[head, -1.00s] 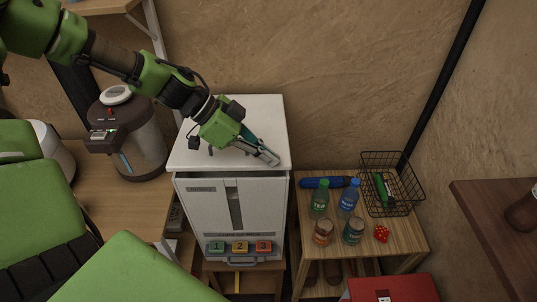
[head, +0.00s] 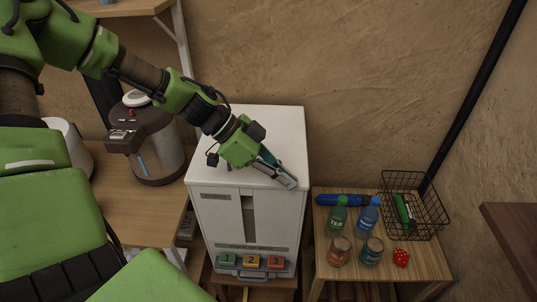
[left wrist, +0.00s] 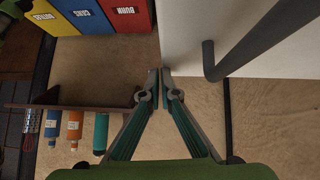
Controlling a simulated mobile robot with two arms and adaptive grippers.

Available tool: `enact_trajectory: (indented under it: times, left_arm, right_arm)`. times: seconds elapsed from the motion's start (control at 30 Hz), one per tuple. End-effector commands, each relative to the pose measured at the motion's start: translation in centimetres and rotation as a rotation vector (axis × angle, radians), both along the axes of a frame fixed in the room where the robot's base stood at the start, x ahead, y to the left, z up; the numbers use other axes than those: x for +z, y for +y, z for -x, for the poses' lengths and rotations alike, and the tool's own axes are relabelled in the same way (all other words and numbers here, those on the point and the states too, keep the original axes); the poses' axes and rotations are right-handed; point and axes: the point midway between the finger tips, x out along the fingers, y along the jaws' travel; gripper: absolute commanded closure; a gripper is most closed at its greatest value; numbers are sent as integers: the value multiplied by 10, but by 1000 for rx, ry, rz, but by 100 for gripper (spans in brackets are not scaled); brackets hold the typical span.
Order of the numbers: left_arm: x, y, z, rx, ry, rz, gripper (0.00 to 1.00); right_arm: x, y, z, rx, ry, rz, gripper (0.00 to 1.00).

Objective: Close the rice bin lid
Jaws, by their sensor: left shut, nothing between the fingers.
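The rice bin (head: 222,217) is a white upright box with numbered buttons 1, 2 and 3 low on its front. Its white lid (head: 290,130) lies flat on top, and I see no clear gap along the front edge. My left gripper (head: 290,184) is shut and empty, its fingertips at the lid's front right part. Contact with the lid looks likely but is hard to tell. In the left wrist view the fingertips (left wrist: 160,76) meet beside a white surface with a grey bar. My right gripper is not in view.
A brown and grey cooker (head: 150,145) stands on the wooden counter (head: 130,208) at left. A low wooden table (head: 325,250) at right holds bottles, cans, a red die (head: 401,257) and a black wire basket (head: 415,205). A dark shelf (head: 515,235) juts in at far right.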

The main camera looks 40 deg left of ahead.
Motion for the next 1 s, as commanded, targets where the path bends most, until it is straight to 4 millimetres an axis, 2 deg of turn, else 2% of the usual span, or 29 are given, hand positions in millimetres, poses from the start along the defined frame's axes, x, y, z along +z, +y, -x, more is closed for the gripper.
enact_trajectory:
  times: [0.07,0.6,0.8,1.0]
  left_arm:
    - [0,8,8,0,12,-5,100]
    - [72,64,31,9,-10,-5,100]
    - [82,73,36,9,-12,-5,100]
    - [83,74,36,7,-11,-3,100]
  right_arm:
    - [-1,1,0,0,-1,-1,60]
    - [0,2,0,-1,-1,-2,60]
    - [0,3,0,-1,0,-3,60]
    - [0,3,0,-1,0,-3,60]
